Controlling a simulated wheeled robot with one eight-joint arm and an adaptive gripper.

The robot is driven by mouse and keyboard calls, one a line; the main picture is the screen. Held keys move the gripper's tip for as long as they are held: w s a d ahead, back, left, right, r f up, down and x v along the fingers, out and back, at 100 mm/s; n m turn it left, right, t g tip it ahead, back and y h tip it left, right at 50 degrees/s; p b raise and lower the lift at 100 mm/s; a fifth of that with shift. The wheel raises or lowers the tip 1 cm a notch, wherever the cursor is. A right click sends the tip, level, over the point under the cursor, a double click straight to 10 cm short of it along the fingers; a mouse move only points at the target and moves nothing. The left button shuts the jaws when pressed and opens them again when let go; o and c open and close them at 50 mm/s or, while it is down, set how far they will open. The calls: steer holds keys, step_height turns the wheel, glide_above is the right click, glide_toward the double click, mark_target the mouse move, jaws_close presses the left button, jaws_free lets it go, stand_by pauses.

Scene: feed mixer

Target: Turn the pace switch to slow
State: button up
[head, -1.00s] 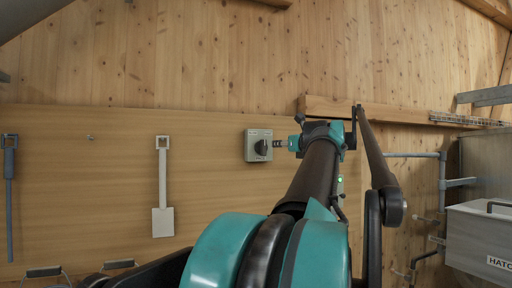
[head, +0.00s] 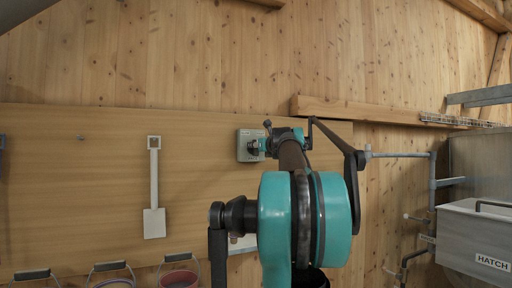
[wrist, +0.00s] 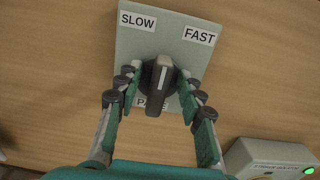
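The pace switch is a grey box (head: 242,138) on the wooden wall board in the head view. In the wrist view its plate (wrist: 135,45) reads SLOW at upper left and FAST at upper right, with a partly covered label below. Its dark knob (wrist: 158,85) has a grey bar with a pale line, standing nearly upright in the picture, between the two labels. My gripper (wrist: 158,80) is open, with one finger on each side of the knob and small gaps to the bar. Whether a finger touches the knob's round base I cannot tell. In the head view my gripper (head: 257,146) covers part of the switch.
A grey box with a green light (wrist: 275,160) sits at lower right of the switch in the wrist view. A white scraper (head: 154,190) hangs left of the switch. Several buckets (head: 178,278) stand below. A hatch box (head: 480,235) and pipes are at right.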

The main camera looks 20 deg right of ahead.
steer(key=shift+w, duration=0.4)
jaws_close()
